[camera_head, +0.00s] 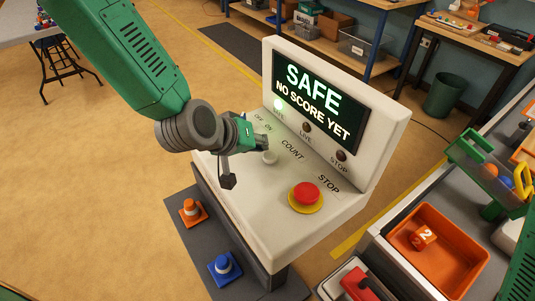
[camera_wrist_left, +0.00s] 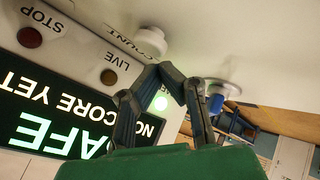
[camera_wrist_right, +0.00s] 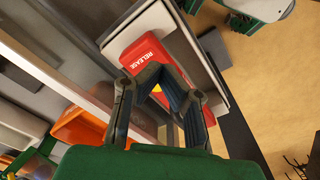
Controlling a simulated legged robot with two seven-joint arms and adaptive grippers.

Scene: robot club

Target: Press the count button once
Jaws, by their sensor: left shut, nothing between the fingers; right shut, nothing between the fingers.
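The count button (camera_head: 269,157) is a small white round knob on the sloping white console (camera_head: 240,185), beside the printed word COUNT. My left gripper (camera_head: 262,143) is shut and empty just above and behind it, tips close to the knob. In the left wrist view the button (camera_wrist_left: 150,41) stands just beyond my shut fingertips (camera_wrist_left: 162,68); I cannot tell whether they touch. The screen (camera_head: 318,98) reads SAFE over a line about score, and a green lamp (camera_head: 279,104) is lit. My right gripper (camera_wrist_right: 160,69) is shut and empty, seen only in its wrist view.
A red stop button (camera_head: 306,193) on a yellow ring sits to the right on the console. A blue-handled switch (camera_wrist_left: 217,99) is near my left fingers. A red RELEASE pad (camera_wrist_right: 147,57) lies beyond my right fingers. An orange bin (camera_head: 462,259) stands at right.

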